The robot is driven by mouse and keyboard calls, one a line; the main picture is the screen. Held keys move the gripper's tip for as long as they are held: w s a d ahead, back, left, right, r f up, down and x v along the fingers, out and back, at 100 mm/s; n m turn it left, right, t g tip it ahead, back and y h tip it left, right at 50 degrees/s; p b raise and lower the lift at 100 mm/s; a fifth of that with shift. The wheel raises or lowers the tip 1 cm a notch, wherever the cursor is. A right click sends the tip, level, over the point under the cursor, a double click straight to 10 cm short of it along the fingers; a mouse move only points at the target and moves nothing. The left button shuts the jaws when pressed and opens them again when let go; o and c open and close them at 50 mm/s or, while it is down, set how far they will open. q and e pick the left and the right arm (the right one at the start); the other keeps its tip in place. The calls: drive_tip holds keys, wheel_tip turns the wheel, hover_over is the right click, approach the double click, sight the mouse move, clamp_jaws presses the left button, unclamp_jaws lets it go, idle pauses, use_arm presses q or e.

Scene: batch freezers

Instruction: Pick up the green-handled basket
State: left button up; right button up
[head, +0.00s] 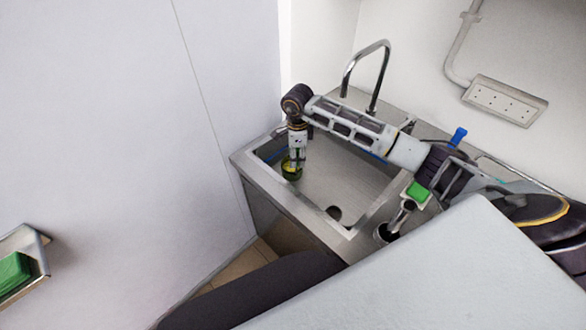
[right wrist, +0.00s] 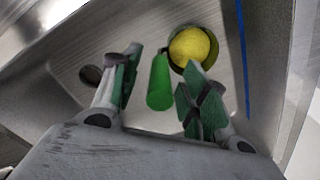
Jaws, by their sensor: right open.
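The basket (right wrist: 174,58) is a small, dark, round container with a yellow ball (right wrist: 190,45) inside and a thick green handle (right wrist: 159,84). It is in the metal sink, near the blue line, and shows small in the head view (head: 291,173). My right gripper (right wrist: 162,66) is open, with its green-padded fingers on either side of the handle. I see gaps between the fingers and the handle. In the head view my right gripper (head: 293,161) points down into the sink and partly covers the basket. My left gripper is not in view.
The sink (head: 335,190) has a raised rim, a dark drain hole (head: 334,212) and a curved tap (head: 370,65) behind. A green piece (head: 418,193) and a blue piece (head: 458,136) stand at its right. A metal holder with a green block (head: 14,272) is at far left.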

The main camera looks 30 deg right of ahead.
drive_tip(key=shift+f, duration=1.4)
clamp_jaws()
